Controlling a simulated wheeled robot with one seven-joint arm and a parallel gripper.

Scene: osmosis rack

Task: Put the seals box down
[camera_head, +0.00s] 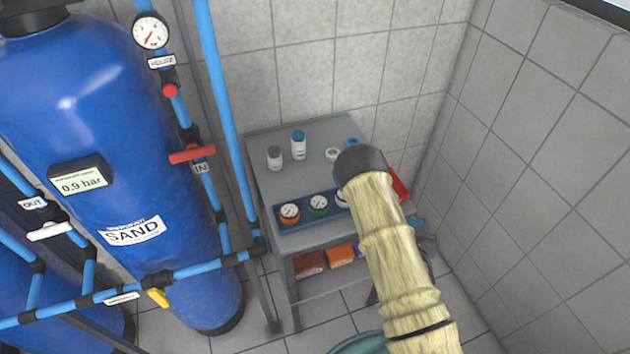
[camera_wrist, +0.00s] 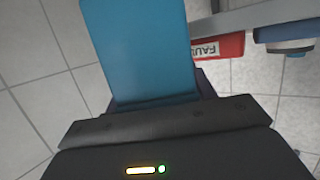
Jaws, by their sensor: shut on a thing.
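A plain blue box (camera_wrist: 140,50), which I take to be the seals box, fills the upper middle of the wrist view. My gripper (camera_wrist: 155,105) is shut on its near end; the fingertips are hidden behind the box. The box is in the air over the tiled floor, beside a grey shelf edge (camera_wrist: 260,16). In the head view my sleeved arm hides most of the gripper. A small blue patch just right of the arm may be part of the box, but I cannot tell for sure.
A grey two-level table (camera_head: 270,180) stands against the wall, with white bottles (camera_head: 298,147) and a blue gauge tray (camera_head: 275,217) on top. Orange packs (camera_head: 341,255) lie on its lower shelf. A red "FAU..." item (camera_wrist: 220,47) is by the shelf. A blue SAND tank (camera_head: 110,130) stands left.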

